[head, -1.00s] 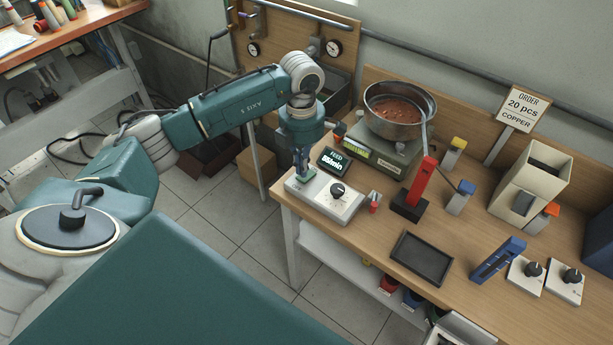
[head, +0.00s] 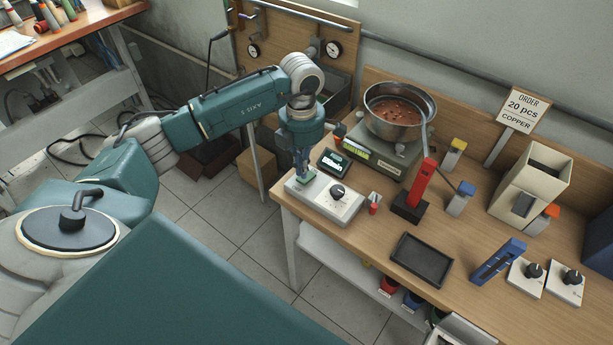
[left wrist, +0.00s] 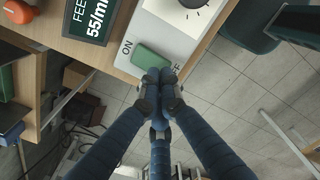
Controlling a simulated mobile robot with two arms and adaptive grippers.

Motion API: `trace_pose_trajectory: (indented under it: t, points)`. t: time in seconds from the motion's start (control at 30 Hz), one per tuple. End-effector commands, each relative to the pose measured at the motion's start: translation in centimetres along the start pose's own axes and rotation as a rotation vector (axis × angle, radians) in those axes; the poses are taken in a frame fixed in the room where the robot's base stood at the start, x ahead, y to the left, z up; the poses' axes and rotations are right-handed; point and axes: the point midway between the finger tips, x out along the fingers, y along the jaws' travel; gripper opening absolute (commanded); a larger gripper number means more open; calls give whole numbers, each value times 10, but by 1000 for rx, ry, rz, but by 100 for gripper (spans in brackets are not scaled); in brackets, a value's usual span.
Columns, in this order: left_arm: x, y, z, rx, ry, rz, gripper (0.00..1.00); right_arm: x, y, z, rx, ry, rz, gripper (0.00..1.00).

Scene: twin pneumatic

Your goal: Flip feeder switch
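The feeder control box (head: 322,202) is a pale box with a black knob (head: 338,191) at the front left of the workbench. Its green rocker switch (left wrist: 150,58) lies between the printed ON and OFF labels in the left wrist view. My left gripper (left wrist: 159,78) has its fingertips together and empty, right at the edge of the switch nearest the camera. Whether they touch it I cannot tell. In the head view the left gripper (head: 303,176) points down over the box's left end and hides part of the switch. My right gripper is not in view.
A feed display (left wrist: 91,14) reading 55/min stands behind the box. A metal bowl (head: 398,118) with copper-coloured pieces sits on a scale-like base. A red post (head: 423,178), a small red-and-white item (head: 374,204) and a black tray (head: 421,260) are to the right.

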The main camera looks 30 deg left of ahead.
Motion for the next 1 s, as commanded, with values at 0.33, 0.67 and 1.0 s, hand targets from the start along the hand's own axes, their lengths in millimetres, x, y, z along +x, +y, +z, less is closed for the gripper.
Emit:
trace_pose_trajectory:
  t: [0.33, 0.67, 1.0]
  points:
    - [3, 0, 0, 0, 0, 0, 0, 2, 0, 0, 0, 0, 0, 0]
    - [8, 0, 0, 0, 0, 0, 0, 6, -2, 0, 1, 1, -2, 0]
    - [13, 0, 0, 0, 0, 0, 0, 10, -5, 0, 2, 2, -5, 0]
